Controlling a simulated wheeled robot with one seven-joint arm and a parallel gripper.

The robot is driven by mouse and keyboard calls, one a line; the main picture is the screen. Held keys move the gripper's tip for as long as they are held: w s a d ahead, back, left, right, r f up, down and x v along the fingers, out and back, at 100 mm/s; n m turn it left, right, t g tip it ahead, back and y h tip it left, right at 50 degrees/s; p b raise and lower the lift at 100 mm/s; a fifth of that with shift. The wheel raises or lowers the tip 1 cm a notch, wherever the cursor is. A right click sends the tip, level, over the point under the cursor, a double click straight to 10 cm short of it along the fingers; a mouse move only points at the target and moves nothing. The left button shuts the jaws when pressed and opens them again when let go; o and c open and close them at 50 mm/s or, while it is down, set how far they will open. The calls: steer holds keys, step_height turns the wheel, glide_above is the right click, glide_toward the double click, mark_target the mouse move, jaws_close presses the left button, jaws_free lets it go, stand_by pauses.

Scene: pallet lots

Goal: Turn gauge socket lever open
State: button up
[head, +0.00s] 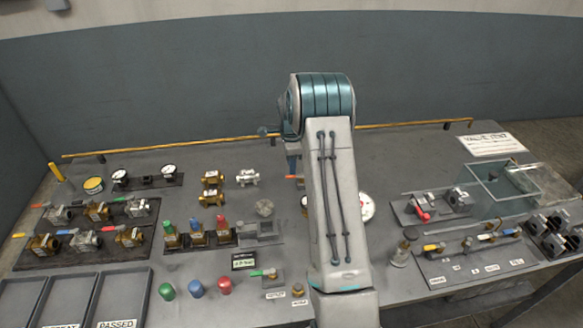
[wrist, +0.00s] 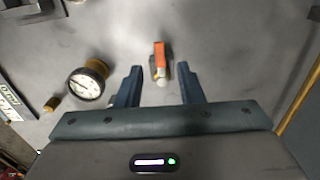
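A small lever with an orange grip (wrist: 160,56) and a pale rounded end shows in the wrist view. It lies between and just ahead of the two blue fingers of my gripper (wrist: 159,69). My gripper is open and holds nothing. In the head view the orange grip (head: 291,177) pokes out left of my arm, below the fingers. A round white-faced gauge (wrist: 86,83) with a brass body stands left of the fingers in the wrist view. In the head view its dial (head: 367,207) is partly hidden by my arm. The lever's mount is not clear.
Valves on a dark mat (head: 85,238) and trays (head: 120,295) fill the left of the table. A glass tank (head: 500,190) and a board with levers (head: 470,262) stand at the right. A yellow rail (head: 190,144) runs along the back.

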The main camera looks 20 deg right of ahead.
mark_target(295, 176)
steer(key=shift+f+p, duration=0.3)
steer(key=shift+f, duration=1.55)
jaws_close()
